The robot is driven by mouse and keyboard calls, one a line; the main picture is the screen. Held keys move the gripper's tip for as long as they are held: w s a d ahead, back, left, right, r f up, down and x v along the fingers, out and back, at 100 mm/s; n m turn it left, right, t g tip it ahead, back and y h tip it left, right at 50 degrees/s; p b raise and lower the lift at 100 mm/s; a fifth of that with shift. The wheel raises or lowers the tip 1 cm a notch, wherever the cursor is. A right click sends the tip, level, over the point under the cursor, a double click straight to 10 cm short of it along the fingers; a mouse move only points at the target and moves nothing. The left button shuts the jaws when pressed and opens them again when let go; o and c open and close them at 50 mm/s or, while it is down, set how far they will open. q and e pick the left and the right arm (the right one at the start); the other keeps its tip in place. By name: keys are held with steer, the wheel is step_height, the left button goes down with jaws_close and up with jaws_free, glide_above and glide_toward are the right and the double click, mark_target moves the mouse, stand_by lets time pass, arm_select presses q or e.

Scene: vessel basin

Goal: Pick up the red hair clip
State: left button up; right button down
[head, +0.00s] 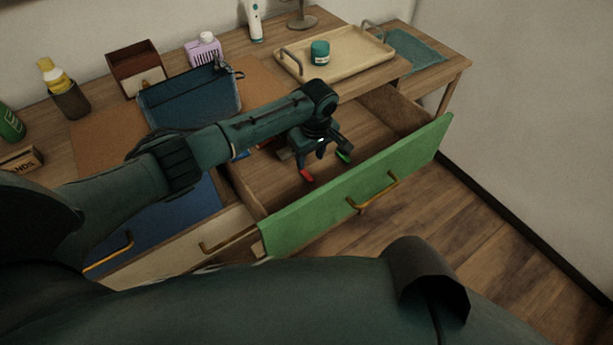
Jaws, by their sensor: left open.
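My left gripper (325,163) is open and points down into the open drawer with the green front (355,190). A small red piece (306,175) shows at the tip of its left finger, and a small green piece (344,157) at the tip of its right finger. I cannot tell whether the red piece is the hair clip or part of the finger. No other red clip can be made out. My left arm and gripper hide part of the drawer floor (285,190). My right gripper is out of view.
On the desk stand a tray (290,66) with a teal jar (320,52), a blue pouch (188,100), a lilac bottle (203,50) and a brown box (137,64). The drawer's raised green front, with a brass handle (372,193), borders open floor (470,215).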

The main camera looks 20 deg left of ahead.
mark_target(306, 174)
arm_select(q)
steer(key=f, duration=0.2)
steer(key=f+b, duration=0.1)
steer(key=f, duration=0.1)
steer(key=a+f, duration=0.1)
steer(key=f, duration=0.1)
steer(key=shift+w+f, duration=0.15)
steer(key=shift+f, duration=0.25)
steer(key=shift+c, duration=0.5)
jaws_close()
